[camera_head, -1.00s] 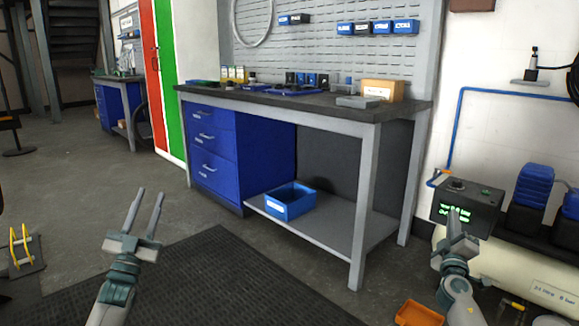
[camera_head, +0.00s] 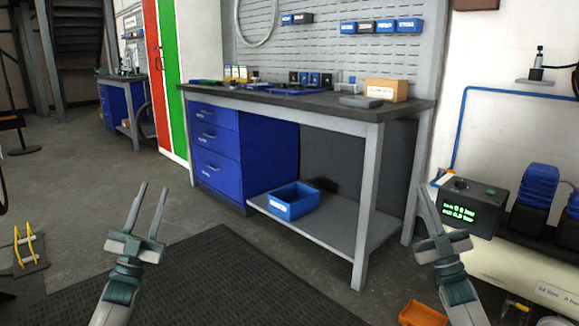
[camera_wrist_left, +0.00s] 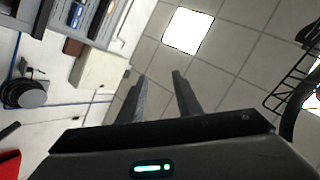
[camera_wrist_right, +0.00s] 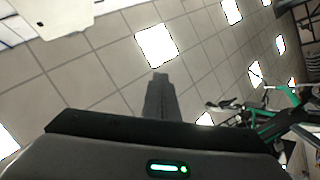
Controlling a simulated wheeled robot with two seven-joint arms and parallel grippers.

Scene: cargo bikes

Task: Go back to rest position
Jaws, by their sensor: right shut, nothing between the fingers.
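My left gripper (camera_head: 154,187) is raised in front of me at the left of the head view, fingers up. It is open and empty. In the left wrist view its two fingers (camera_wrist_left: 160,78) stand apart with nothing between them. My right gripper (camera_head: 429,189) is raised at the right, fingers up, in front of the bench's right end in the picture. In the right wrist view its fingers (camera_wrist_right: 159,77) are together, with nothing held. Both wrist cameras look towards the ceiling.
A workbench (camera_head: 320,107) with blue drawers stands ahead. A blue bin (camera_head: 291,202) sits on its lower shelf. A compressor with a lit control box (camera_head: 468,205) stands at the right. An orange bin (camera_head: 421,314) is low at front right. Floor with a dark mat (camera_head: 215,275) is open ahead.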

